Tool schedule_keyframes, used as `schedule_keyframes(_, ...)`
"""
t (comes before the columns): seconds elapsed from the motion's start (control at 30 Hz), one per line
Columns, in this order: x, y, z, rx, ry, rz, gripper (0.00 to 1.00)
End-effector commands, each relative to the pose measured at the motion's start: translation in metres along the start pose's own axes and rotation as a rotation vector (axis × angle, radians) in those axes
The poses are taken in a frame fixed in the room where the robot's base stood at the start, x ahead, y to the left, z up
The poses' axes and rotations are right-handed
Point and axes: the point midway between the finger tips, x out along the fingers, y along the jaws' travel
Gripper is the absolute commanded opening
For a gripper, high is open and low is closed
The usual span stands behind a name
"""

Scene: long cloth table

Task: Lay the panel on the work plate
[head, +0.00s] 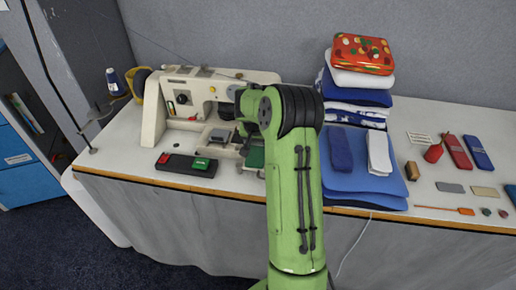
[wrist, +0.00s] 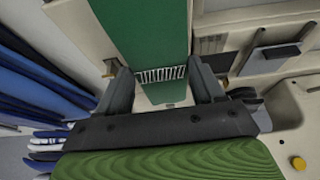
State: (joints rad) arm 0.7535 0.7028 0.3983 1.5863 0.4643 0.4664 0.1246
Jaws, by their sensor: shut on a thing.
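A flat green panel (wrist: 145,30) runs away from my gripper (wrist: 160,80) in the wrist view, its near end between the two dark fingers. My gripper is shut on it; the exact contact is hard to see. A striped black and white strip lies at the panel's near end. In the head view, part of a green piece (head: 254,157), likely this panel, shows left of my arm, beside the cream sewing machine (head: 152,112).
A black tray with red and green pieces (head: 187,165) lies in front of the machine. Folded blue cloths (head: 364,190) and a textile stack (head: 356,80) stand right of my arm. Small tools and blocks, including a red case (head: 454,152), cover the right end. Thread spool (head: 113,82) at left.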

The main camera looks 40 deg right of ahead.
Motion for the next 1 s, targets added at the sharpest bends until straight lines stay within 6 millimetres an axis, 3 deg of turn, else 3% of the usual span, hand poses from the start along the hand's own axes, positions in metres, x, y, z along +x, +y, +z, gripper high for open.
schedule_keyframes(0.1, 0.018, 0.000, 0.007, 0.001, 0.000, 0.000, 0.36)
schedule_keyframes(0.43, 0.021, 0.000, 0.008, 0.000, 0.002, 0.000, 0.36)
schedule_keyframes(0.47, 0.021, 0.000, 0.009, 0.000, 0.001, 0.000, 0.69)
schedule_keyframes(0.6, 0.020, 0.000, 0.008, 0.000, 0.001, -0.001, 0.90)
schedule_keyframes(0.87, 0.020, 0.000, 0.008, 0.000, 0.001, -0.001, 0.93)
schedule_keyframes(1.0, 0.007, 0.000, 0.006, -0.001, 0.004, -0.001, 0.93)
